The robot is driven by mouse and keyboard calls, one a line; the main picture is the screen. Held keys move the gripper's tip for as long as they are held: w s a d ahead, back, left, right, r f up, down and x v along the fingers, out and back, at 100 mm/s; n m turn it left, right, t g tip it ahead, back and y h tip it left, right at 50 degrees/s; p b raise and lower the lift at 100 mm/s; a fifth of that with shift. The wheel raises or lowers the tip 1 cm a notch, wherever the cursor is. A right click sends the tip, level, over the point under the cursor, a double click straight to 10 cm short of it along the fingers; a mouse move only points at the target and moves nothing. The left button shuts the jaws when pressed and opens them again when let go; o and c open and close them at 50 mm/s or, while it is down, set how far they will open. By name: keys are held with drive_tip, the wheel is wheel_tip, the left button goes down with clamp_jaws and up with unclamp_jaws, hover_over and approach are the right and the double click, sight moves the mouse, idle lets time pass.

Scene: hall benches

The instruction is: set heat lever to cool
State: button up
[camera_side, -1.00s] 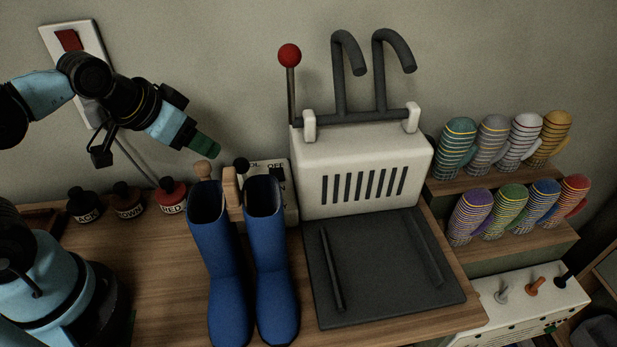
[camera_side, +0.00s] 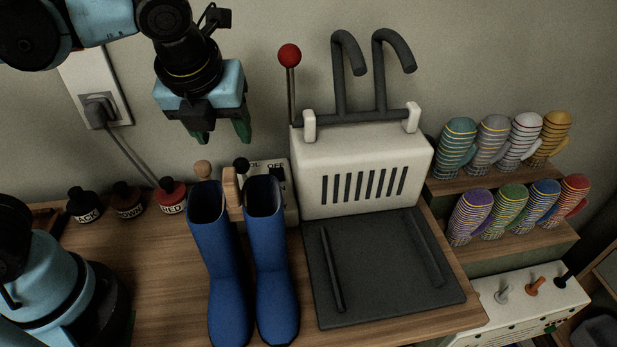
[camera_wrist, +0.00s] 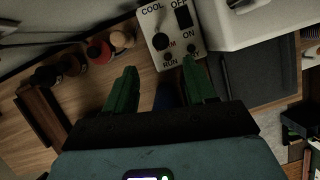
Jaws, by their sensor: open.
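A pale control box (camera_side: 288,200) stands behind the blue boots, left of the white dryer unit. A black round lever knob (camera_wrist: 160,41) sits below COOL and partly covers a word ending in M. The same knob seems to show in the side view (camera_side: 242,165). Its exact setting I cannot tell. My gripper (camera_side: 223,140) hangs pointing down above and slightly left of the knob. Its green fingers are apart and empty, also in the wrist view (camera_wrist: 158,67).
Blue boots (camera_side: 270,260) stand close in front of the box, with wooden pieces (camera_side: 230,190) near their tops. Several small bottles (camera_side: 127,202) stand left. The white dryer unit (camera_side: 360,150), with a red-knobbed rod (camera_side: 290,55), stands right. A wall outlet (camera_side: 95,85) is behind.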

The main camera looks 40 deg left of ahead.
sight(239, 162)
drive_tip(key=shift+m, duration=0.6)
drive_tip(key=shift+x, duration=5.85)
drive_tip(key=shift+c, duration=0.3)
clamp_jaws()
